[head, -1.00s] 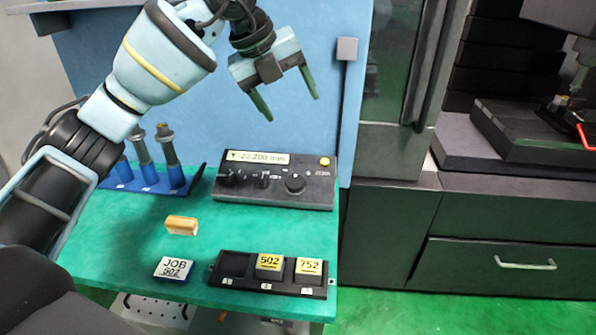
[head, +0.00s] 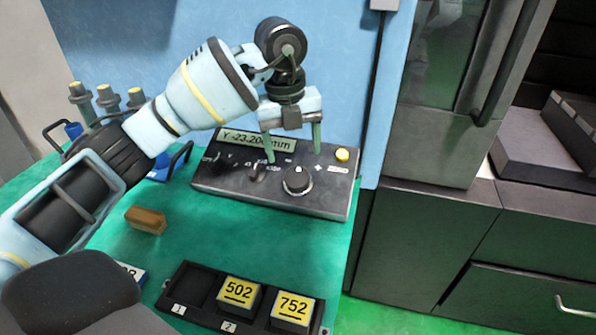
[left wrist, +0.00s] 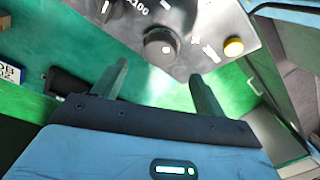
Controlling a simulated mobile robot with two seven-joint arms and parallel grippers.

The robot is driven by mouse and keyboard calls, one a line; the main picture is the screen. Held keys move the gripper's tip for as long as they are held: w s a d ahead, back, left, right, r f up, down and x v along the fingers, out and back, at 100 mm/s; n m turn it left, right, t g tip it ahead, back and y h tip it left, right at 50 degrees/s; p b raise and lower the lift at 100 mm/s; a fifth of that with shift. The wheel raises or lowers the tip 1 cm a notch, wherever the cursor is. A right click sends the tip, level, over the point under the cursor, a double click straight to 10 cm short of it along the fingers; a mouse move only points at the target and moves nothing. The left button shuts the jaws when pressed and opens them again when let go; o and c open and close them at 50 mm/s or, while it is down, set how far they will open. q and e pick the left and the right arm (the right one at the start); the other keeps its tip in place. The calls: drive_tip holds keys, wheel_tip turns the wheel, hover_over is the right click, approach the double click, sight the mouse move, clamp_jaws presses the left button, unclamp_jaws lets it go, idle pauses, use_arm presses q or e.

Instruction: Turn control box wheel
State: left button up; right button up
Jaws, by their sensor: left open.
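The control box (head: 225,180) is a dark box on the green bench, with a display reading about Y -23.200 mm. Its round black wheel (head: 297,180) sits right of the middle, and it also shows in the left wrist view (left wrist: 160,47). My left gripper (head: 294,156) is open, pointing down over the box, its two green fingers on either side of the wheel in the picture. In the left wrist view the fingers (left wrist: 160,78) are spread apart with the wheel beyond them, not between them. My right gripper is not in view.
A yellow button (head: 342,155) and smaller knobs (head: 258,172) are on the box. A brown block (head: 146,220) lies on the bench. A black tray (head: 190,309) holds blocks marked 502 (head: 238,292) and 752 (head: 293,307). A blue rack with tool holders (head: 108,98) stands at left.

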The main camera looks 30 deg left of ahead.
sight(297, 175)
use_arm(q)
drive_tip(key=f, duration=0.7)
drive_tip(key=shift+w+d, duration=0.25)
drive_tip(key=shift+w, duration=0.05)
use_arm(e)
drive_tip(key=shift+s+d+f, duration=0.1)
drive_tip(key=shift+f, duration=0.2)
use_arm(q)
drive_tip(key=c, duration=1)
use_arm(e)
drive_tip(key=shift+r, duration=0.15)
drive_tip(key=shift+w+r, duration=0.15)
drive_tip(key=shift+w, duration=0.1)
